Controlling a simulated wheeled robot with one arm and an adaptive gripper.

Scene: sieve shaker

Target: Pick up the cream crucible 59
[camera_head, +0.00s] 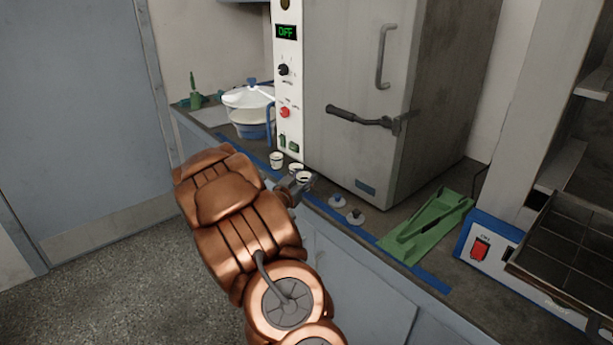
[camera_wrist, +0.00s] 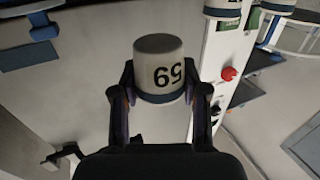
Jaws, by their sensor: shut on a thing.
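The cream crucible 59 (camera_wrist: 159,68) is between the two fingers of my gripper (camera_wrist: 160,92) in the wrist view. Its number is readable, and the fingers press on both sides near its blue band. In the head view the crucible (camera_head: 305,177) shows at the tip of my gripper (camera_head: 297,187), above the front part of the bench. I cannot tell how high it is above the bench top.
Two more crucibles, one at the left (camera_head: 277,160) and one just beside the held one (camera_head: 295,168), are close by. Two small lids (camera_head: 337,201) (camera_head: 355,217) lie to the right. A grey oven (camera_head: 350,80) stands behind; a green tray (camera_head: 430,222) lies farther right.

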